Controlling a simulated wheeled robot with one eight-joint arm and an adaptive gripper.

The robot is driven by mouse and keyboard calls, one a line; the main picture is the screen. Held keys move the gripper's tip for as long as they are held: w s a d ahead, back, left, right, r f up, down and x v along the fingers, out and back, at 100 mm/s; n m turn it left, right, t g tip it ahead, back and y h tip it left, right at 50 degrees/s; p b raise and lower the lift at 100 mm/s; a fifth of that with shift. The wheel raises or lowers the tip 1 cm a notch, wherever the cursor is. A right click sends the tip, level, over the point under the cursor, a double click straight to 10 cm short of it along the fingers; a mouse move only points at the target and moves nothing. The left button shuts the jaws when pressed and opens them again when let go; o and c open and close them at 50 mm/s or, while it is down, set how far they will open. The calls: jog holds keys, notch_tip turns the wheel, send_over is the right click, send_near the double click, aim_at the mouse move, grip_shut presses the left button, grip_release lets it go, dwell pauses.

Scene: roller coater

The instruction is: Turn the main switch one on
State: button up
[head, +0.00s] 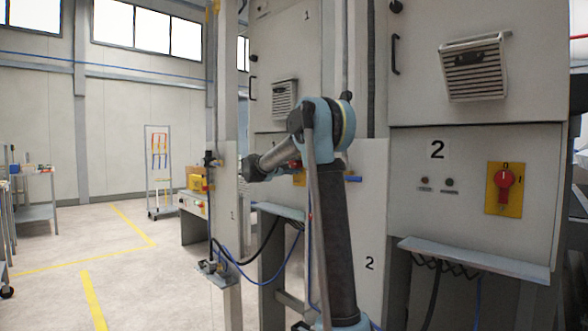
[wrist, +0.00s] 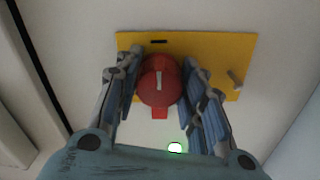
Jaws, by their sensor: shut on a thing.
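In the wrist view, the main switch one is a round red knob (wrist: 158,85) on a yellow plate (wrist: 215,55). A white line on the knob runs roughly up and down the picture, toward a dark mark at the plate's top edge. Another mark sits near the plate's right side. My gripper (wrist: 160,65) has its fingers on both sides of the knob and is shut on it.
Cabinet 2 (head: 460,210) stands at the right, with a similar red switch (head: 505,182) on a yellow plate and two small lamps. A shelf (head: 475,258) juts out below it. Cables hang low near the arm. Open floor (head: 130,270) lies to the left.

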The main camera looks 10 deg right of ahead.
jog(key=shift+f, duration=0.1)
jog(key=o, duration=1)
jog(key=shift+o, duration=0.2)
jog(key=shift+s+a, duration=0.1)
jog(key=shift+a, duration=0.1)
jog(key=v, duration=1.1)
jog(key=shift+a, duration=0.2)
jog(key=shift+s, duration=0.1)
